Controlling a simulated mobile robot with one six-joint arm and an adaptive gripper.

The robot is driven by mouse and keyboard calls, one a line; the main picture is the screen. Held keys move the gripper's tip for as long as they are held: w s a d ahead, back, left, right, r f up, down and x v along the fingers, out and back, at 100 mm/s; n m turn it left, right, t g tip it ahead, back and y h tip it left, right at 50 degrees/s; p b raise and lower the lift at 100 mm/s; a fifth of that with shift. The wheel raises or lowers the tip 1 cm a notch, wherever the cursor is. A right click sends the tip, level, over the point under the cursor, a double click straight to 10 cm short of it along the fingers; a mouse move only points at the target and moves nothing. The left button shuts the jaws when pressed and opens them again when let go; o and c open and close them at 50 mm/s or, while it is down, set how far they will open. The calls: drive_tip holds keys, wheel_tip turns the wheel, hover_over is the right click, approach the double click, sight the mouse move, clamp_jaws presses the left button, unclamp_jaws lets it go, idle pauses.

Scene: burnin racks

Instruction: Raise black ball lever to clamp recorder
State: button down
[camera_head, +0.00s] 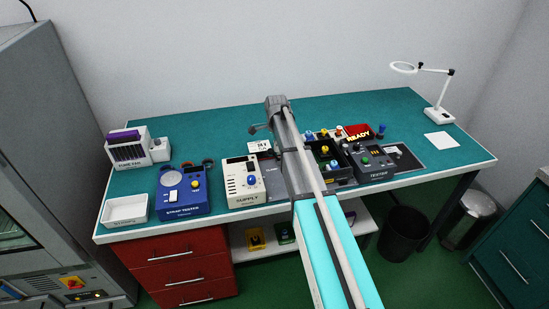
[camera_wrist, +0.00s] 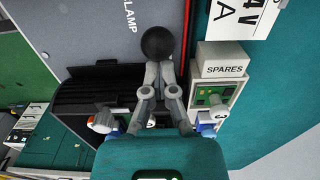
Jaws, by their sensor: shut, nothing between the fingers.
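The black ball (camera_wrist: 157,43) of the lever shows in the wrist view, in front of a grey panel (camera_wrist: 85,28) lettered "LAMP", the rest cut off. My gripper (camera_wrist: 158,70) has its two grey fingers drawn together, with the tips at or just below the ball. I cannot tell whether they touch it. The lever's shaft is hidden behind ball and fingers. In the head view my arm covers the middle of the bench and hides the lever area. No recorder can be made out for certain; a dark ridged body (camera_wrist: 88,88) lies beside the fingers.
A "SPARES" box (camera_wrist: 222,66) stands right of the fingers in the wrist view. On the teal bench (camera_head: 220,118), the SUPPLY unit (camera_head: 242,186) is left of my arm and the TESTER (camera_head: 375,163) right. A magnifier lamp (camera_head: 438,114) stands far right. The bench's back left is clear.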

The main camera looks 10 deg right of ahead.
drive_tip(key=shift+d, duration=0.2)
drive_tip(key=shift+d+r, duration=0.1)
drive_tip(key=shift+d, duration=0.2)
drive_tip(key=shift+d, duration=0.1)
idle(0.6)
drive_tip(key=shift+d, duration=0.35)
drive_tip(key=shift+d, duration=0.1)
drive_tip(key=c, duration=0.6)
unclamp_jaws()
drive_tip(key=shift+o, duration=0.2)
drive_tip(key=shift+r, duration=0.15)
